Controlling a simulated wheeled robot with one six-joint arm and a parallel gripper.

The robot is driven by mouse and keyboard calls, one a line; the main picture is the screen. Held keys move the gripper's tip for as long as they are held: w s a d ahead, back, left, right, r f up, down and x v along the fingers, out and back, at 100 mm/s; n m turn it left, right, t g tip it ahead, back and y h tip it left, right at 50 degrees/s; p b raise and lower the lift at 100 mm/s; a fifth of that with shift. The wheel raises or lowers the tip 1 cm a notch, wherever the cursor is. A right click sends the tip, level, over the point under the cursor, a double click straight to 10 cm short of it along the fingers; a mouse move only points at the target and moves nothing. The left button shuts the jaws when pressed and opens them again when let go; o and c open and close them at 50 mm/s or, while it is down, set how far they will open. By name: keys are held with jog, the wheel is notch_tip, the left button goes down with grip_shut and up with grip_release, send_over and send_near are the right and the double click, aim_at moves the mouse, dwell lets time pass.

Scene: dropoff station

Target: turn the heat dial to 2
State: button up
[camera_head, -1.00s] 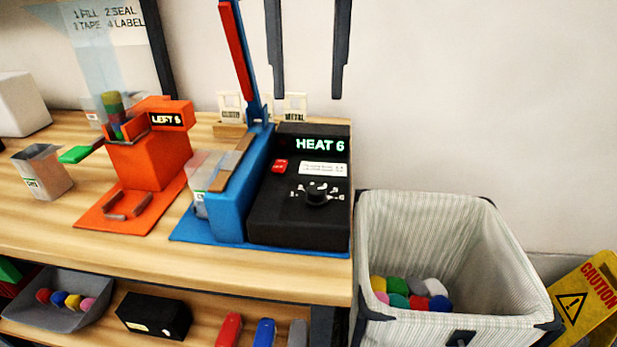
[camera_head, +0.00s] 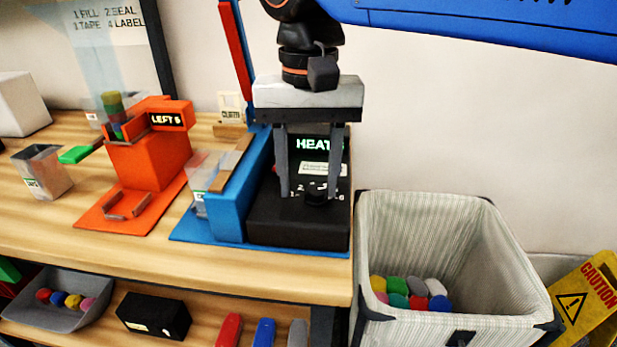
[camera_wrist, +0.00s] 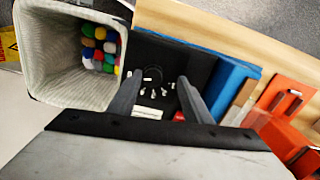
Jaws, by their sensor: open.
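The heat dial (camera_head: 316,199) is a small black knob on the sloped front of the black control box (camera_head: 285,228), beside the blue sealer. It also shows in the wrist view (camera_wrist: 153,74), dark on dark. The green display (camera_head: 311,144) reads HEAT, but my right finger hides its number. My gripper (camera_head: 309,196) points down over the box, open and empty. In the head view its fingertips reach the dial's height in the picture, one left of the knob, one at its right. I cannot tell whether they touch it.
The blue sealer base (camera_head: 226,215) with its raised red and blue lever (camera_head: 236,50) stands directly left of the box. An orange dispenser (camera_head: 150,165) is farther left. A fabric bin (camera_head: 480,240) with colored items stands right of the table, near a yellow caution sign (camera_head: 588,305).

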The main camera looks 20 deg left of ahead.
jog(key=shift+f, duration=0.25)
jog(key=c, duration=0.8)
jog(key=shift+o, duration=0.4)
jog(key=shift+o, duration=0.2)
jog(key=shift+a, duration=0.1)
jog(key=o, duration=0.7)
jog(key=shift+s, duration=0.1)
jog(key=shift+r, duration=0.1)
